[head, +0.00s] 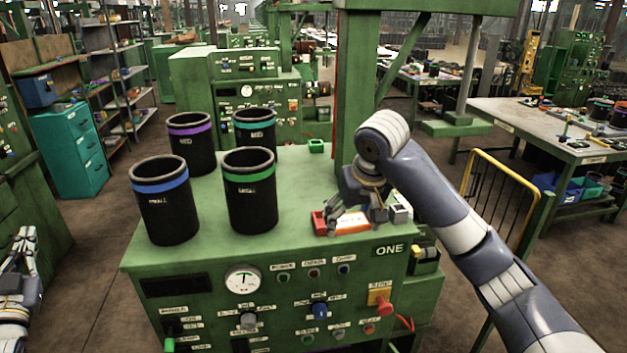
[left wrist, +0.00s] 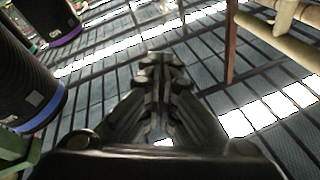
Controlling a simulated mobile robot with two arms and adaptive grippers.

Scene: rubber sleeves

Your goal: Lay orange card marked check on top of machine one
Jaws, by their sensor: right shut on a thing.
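Machine one (head: 215,275) is the green cabinet in front of me in the head view, with "ONE" on its front at the upper right. My right gripper (head: 353,212) is low over the front right of its top, shut on the orange card (head: 351,223). The card looks flat at the top's surface; I cannot tell whether it touches, and its marking is too small to read. My left gripper (left wrist: 161,62) is shut and empty in the left wrist view. In the head view my left arm is at the lower left, apart from the machine.
Black sleeves with blue (head: 162,205), green (head: 250,195), purple (head: 192,145) and teal (head: 255,132) bands stand on the machine's left half. A red item (head: 319,223) lies just left of the card. A small pale box (head: 400,212) is to its right. The top's middle is clear.

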